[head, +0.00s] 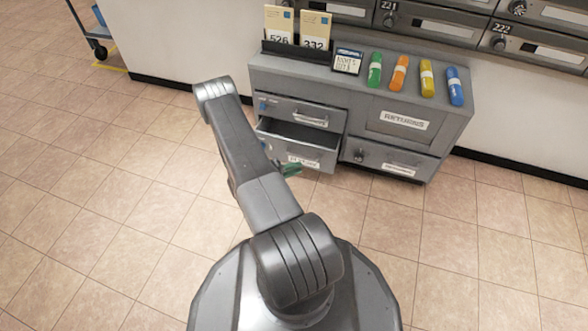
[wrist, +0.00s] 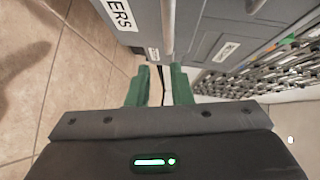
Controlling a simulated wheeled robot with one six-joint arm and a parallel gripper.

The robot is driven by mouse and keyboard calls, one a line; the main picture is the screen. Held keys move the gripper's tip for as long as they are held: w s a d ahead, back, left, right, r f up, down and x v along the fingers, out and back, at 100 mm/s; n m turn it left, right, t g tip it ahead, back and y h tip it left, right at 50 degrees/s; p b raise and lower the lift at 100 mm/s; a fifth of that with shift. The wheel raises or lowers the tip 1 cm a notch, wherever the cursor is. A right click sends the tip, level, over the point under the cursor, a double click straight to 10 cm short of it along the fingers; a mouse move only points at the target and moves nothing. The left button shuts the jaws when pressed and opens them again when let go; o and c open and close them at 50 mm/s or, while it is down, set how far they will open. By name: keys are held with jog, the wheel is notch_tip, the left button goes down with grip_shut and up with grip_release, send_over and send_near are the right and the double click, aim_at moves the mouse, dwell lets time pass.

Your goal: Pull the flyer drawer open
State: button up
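The flyer drawer (head: 314,148) is the lower left drawer of the grey cabinet and stands partly open, its empty-looking inside showing from above. Its front label is partly hidden by my arm in the head view; the end of the label, "ERS" (wrist: 121,12), shows in the wrist view. A grey bar handle (wrist: 167,25) runs down to the fingertips in the wrist view. In the head view my gripper (head: 289,169) is at the drawer front, mostly hidden behind my arm.
Above the flyer drawer is a shut drawer (head: 304,112). To the right are the returns panel (head: 405,121) and another shut drawer (head: 392,159). The tiled floor in front is clear. A blue cart (head: 97,27) is far left.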

grip_shut()
dwell(1.1)
grip_release()
jog(key=shift+p+v, duration=1.8)
jog(key=shift+v, duration=5.15)
